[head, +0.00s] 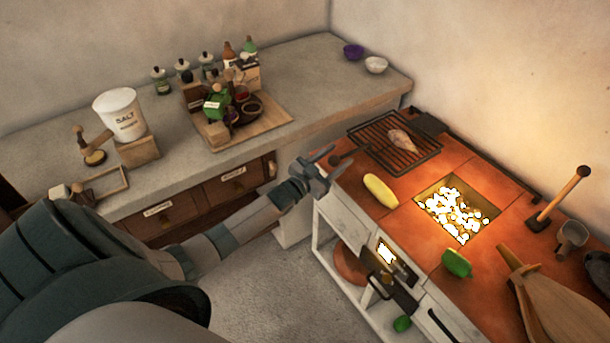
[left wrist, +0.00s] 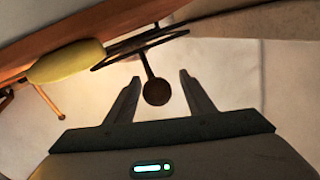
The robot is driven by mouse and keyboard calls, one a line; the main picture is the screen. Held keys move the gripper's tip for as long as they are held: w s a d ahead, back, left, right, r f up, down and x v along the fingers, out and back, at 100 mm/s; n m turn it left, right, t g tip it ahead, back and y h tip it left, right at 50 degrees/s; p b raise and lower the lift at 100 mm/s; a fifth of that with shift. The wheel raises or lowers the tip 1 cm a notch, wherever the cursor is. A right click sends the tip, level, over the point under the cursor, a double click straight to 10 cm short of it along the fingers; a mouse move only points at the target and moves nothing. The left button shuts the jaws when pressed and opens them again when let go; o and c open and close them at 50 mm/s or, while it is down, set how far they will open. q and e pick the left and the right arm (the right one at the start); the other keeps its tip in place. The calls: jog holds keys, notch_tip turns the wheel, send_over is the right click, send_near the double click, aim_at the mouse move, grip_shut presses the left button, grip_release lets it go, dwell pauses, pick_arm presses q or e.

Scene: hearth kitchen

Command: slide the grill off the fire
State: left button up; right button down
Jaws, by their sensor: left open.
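The black wire grill (head: 372,137) lies on the orange tiled hearth top, behind and left of the square fire pit (head: 457,207) with its glowing coals, and does not cover it. A brownish piece of food (head: 402,140) lies on the grill. The grill's handle ends in a dark round knob (head: 335,160) at the hearth's left edge. My left gripper (head: 326,168) is open and empty beside this knob. In the left wrist view the knob (left wrist: 157,93) shows between the two open fingers (left wrist: 160,85), with a gap on each side. My right gripper is not in view.
A yellow squash (head: 381,190) lies between the grill and the hearth's front edge. A green pepper (head: 457,263) sits in front of the fire. A wooden-handled tool (head: 560,200) and bellows (head: 535,285) are at the right. A stone counter (head: 310,75) stands behind.

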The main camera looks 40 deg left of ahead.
pick_arm(q)
jog(key=s+a+b, duration=0.2)
jog(key=s, duration=1.2)
jog(key=shift+s+a, duration=0.2)
jog(key=shift+s, duration=0.05)
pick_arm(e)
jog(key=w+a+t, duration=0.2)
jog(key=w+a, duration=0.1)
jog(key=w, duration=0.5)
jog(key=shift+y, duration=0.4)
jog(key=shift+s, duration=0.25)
